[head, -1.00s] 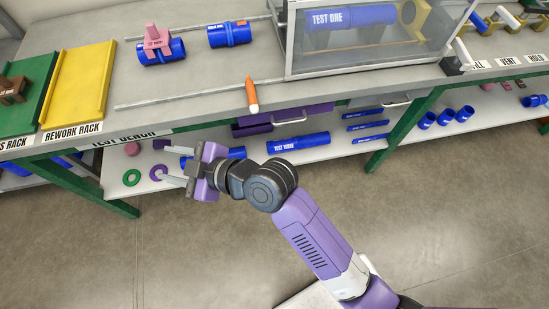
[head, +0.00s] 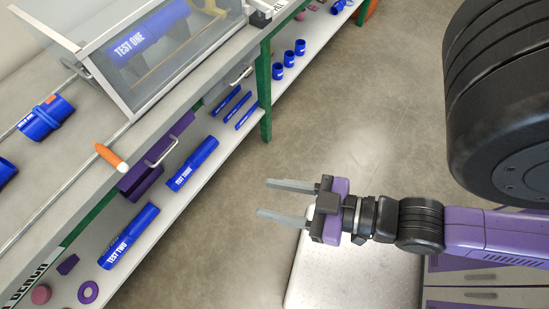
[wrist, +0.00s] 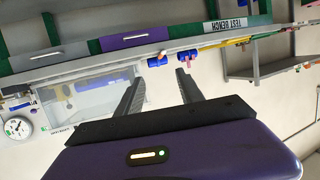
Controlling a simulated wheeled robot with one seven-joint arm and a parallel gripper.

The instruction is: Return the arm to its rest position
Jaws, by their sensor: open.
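My gripper (head: 275,201) is open and empty in the head view, with its two grey fingers apart and pointing left. It hangs over the floor and the edge of a pale flat surface, to the right of the test bench and clear of it. My arm is folded, with a purple link at the right and a large black joint filling the upper right. In the wrist view the two fingers of my gripper (wrist: 158,88) show apart with nothing between them.
The test bench (head: 72,226) runs diagonally along the left. Its lower shelf holds the blue TEST TWO pipe (head: 128,236) and TEST THREE pipe (head: 192,164). A clear-sided case (head: 165,60) and an orange-and-white marker (head: 111,157) are on top. The floor (head: 335,120) beside the bench is open.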

